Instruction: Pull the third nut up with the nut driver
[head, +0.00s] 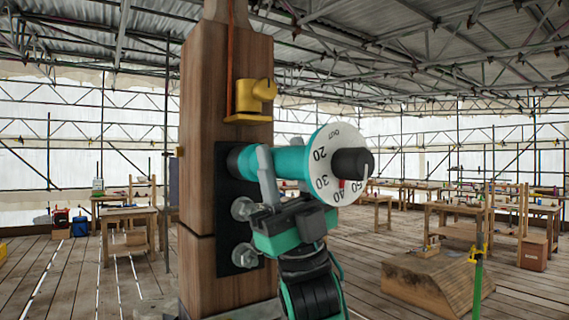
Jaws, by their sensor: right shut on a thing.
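The nut driver (291,161) is teal with a black socket end and a white numbered dial facing right. My right gripper (270,175) is shut on its body from below. The driver lies about level, its socket end against the upper part of a black plate (226,180) on the wooden post (203,256). Any nut there is hidden by the socket. Two silvery nuts, a middle one (243,209) and a lower one (245,256), show on the plate below. My left gripper is out of view.
A yellow fitting (254,99) sits on the post above the driver. A large wooden block (437,283) lies on the plank floor at right, beside a green stand (479,270). Workbenches (128,215) stand farther back. The air right of the driver is clear.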

